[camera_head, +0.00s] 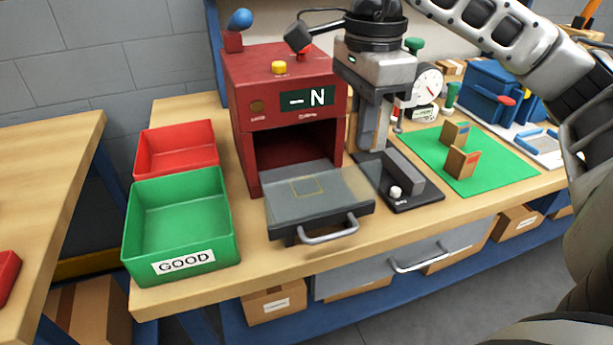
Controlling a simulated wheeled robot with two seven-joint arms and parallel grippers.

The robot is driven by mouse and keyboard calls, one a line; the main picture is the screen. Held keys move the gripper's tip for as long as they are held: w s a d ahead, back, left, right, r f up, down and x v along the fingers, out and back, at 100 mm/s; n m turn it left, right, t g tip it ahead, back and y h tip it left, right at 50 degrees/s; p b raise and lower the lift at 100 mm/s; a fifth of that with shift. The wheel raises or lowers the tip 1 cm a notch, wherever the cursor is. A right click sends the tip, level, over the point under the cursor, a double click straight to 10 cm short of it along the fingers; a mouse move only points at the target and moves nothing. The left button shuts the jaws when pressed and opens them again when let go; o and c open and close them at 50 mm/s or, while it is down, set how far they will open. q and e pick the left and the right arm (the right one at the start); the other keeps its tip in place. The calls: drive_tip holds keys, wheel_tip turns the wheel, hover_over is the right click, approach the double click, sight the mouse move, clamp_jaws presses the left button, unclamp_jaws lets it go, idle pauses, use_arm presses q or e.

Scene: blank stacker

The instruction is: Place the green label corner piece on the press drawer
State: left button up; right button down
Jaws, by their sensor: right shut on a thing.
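The press drawer (285,207) is a grey plate with a thin yellow square outline, pulled out of the red press (285,90). It is bare and has a metal handle at the front. My right gripper (372,148) points down to the right of the press, behind and right of the drawer. It is shut, but the thing between its fingers cannot be made out. No green label shows anywhere in view. Two wooden corner pieces stand on the green mat, one with a bluish label (455,134) and one with an orange label (462,163). My left gripper is out of view.
A black fixture with a grey block and white knob (395,192) stands right of the drawer. A green GOOD bin (180,255) and a red bin (176,130) stand at left. A dial gauge (428,85) and blue box (490,92) are behind the green mat (500,170).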

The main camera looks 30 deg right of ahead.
drive_tip(key=w+a+f, duration=0.2)
drive_tip(key=w+f, duration=0.1)
drive_tip(key=w+a+f, duration=0.1)
drive_tip(key=f, duration=0.1)
drive_tip(key=shift+w+a+f+p, duration=0.1)
drive_tip(key=shift+w+a+p, duration=0.2)
drive_tip(key=shift+p, duration=0.1)
drive_tip(key=shift+w+a+f, duration=0.3)
drive_tip(key=shift+w+f, duration=0.05)
drive_tip(key=shift+f, duration=0.15)
drive_tip(key=f, duration=0.3)
drive_tip(key=shift+w+a+p, duration=0.15)
drive_tip(key=shift+w+p, duration=0.1)
drive_tip(key=shift+p, duration=0.15)
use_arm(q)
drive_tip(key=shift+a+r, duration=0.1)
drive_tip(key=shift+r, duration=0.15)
use_arm(e)
drive_tip(key=shift+f, duration=0.4)
drive_tip(key=shift+f, duration=0.15)
drive_tip(key=c, duration=1.6)
unclamp_jaws()
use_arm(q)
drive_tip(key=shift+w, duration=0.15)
